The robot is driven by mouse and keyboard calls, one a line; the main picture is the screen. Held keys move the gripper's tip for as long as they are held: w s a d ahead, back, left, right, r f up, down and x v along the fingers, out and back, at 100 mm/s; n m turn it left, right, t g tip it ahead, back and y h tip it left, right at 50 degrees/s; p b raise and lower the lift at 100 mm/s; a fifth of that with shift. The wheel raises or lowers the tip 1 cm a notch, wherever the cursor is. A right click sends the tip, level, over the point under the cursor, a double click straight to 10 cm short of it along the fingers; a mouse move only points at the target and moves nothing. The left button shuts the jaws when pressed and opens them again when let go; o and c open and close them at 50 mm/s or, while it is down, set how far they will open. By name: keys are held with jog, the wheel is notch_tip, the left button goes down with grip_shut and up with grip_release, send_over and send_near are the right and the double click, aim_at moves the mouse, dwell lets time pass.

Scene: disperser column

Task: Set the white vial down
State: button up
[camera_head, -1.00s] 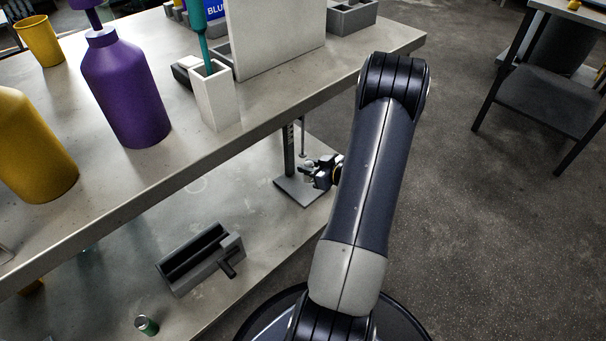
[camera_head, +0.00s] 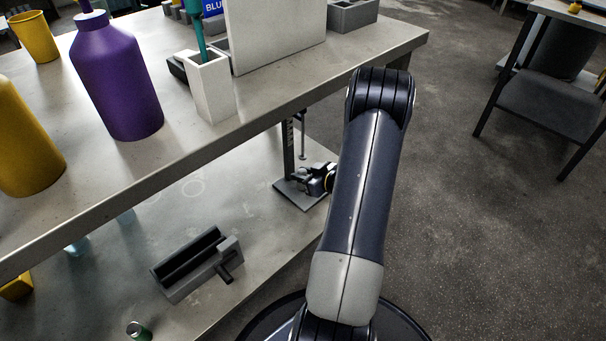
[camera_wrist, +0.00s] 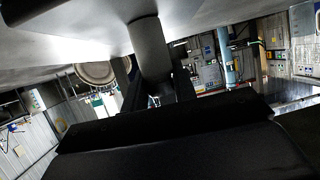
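My gripper (camera_head: 314,180) is low over the grey base plate of the disperser stand (camera_head: 290,194), below the edge of the upper bench top. It is small in the head view, and I cannot see a gap between its fingers there. In the wrist view, my gripper's dark fingers (camera_wrist: 158,92) stand beside or around a grey cylinder (camera_wrist: 150,48) in front of a pale surface. I cannot tell whether they touch it or what it is. I cannot make out the white vial with certainty in either view.
The stand's dark upright (camera_head: 288,148) rises close to my gripper.

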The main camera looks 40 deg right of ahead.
jog(key=o, duration=0.4)
jog(key=shift+s+r, duration=0.2)
jog(key=shift+r, duration=0.15)
jog(key=shift+p+v, duration=2.2)
jog(key=shift+v, duration=3.55)
